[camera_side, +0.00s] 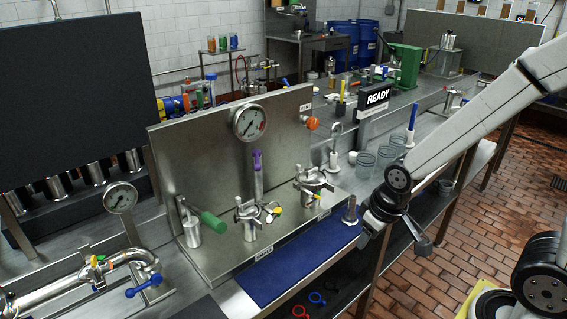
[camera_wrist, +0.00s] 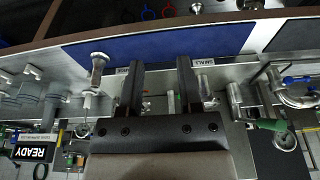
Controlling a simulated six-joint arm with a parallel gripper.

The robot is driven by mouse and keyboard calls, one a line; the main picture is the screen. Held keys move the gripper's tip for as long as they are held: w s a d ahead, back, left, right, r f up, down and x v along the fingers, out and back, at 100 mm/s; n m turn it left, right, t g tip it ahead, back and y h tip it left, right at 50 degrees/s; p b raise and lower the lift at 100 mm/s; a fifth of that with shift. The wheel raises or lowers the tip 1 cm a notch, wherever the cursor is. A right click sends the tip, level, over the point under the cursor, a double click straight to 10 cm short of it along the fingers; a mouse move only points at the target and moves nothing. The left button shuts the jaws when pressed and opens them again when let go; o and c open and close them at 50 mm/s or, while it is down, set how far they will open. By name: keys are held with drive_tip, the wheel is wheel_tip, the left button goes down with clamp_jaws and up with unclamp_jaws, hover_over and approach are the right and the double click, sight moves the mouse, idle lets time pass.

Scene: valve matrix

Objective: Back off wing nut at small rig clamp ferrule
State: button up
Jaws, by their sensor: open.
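The small rig clamp ferrule (camera_side: 250,218) is a metal fitting on the steel rig, left of the purple-handled part. A wing nut with a yellow mark (camera_side: 274,210) shows at its right side. In the wrist view the ferrule (camera_wrist: 205,84) is near the SMALL label, partly hidden by a finger. My gripper (camera_side: 392,240) is open and empty, beyond the bench front and apart from the clamp. In the wrist view its two dark fingers (camera_wrist: 160,68) straddle the gap between the two labels. The wing nut is not clear there.
A second, similar clamp (camera_side: 315,185) stands right of the first. A green-handled part (camera_side: 213,222) is on the left. A gauge (camera_side: 249,122) is mounted on the upright panel. A blue mat (camera_side: 290,268) lies clear in front, with a metal post (camera_side: 350,211) beside it.

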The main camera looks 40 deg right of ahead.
sight(274, 214)
drive_tip(key=w+a+f+m+t, duration=0.3)
drive_tip(key=w+m+t, duration=0.3)
drive_tip(key=w+t, duration=0.1)
drive_tip(key=w+a+f+m+t, duration=0.2)
drive_tip(key=w+f+m+t, duration=0.1)
drive_tip(key=w+m+t, duration=0.3)
drive_tip(key=shift+w+a+f+t, duration=0.4)
drive_tip(key=shift+w+t, duration=0.7)
drive_tip(key=shift+w, duration=0.2)
drive_tip(key=shift+r, duration=0.1)
drive_tip(key=shift+w, duration=0.15)
drive_tip(key=shift+w, duration=3.75)
clamp_jaws()
